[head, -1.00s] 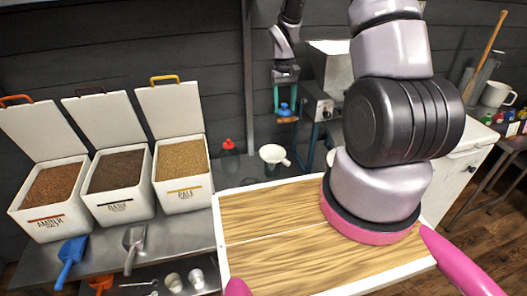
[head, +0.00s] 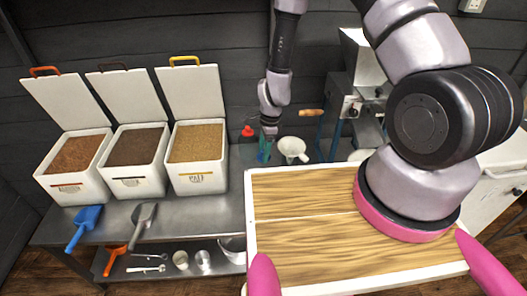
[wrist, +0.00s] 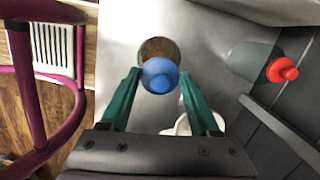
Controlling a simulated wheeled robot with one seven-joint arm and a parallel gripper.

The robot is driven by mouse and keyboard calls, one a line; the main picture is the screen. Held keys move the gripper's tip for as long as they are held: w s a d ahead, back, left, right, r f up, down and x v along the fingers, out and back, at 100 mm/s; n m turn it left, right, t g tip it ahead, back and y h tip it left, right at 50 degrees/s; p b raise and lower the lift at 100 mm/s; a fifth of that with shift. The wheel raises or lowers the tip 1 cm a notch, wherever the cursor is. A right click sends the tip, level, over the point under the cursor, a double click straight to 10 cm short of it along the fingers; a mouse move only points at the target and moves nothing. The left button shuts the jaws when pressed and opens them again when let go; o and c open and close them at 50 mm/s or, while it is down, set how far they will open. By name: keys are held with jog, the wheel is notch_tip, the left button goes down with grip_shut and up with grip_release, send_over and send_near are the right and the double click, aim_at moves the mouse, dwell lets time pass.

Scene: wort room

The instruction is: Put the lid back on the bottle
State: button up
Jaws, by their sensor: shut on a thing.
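In the head view my gripper (head: 265,150) is low over the back counter, and the lid cannot be made out. A clear bottle with a red top (wrist: 283,70) stands to the right in the wrist view; the red top (head: 248,131) shows in the head view.
A white jug (head: 292,149) stands just right of my gripper in the head view. Three open white grain bins (head: 75,185) stand left on the steel counter (head: 185,215), with scoops in front. A grey mill with a wooden handle (head: 312,113) is behind. A wood-topped board (head: 300,240) lies in front.

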jog(key=shift+s+a+f, duration=0.1)
jog(key=shift+s+f, duration=0.05)
jog(key=shift+f, duration=3.1)
jog(key=shift+f, duration=0.15)
jog(key=o, duration=1.4)
jog(key=shift+o, duration=0.2)
jog(key=shift+r, duration=3.55)
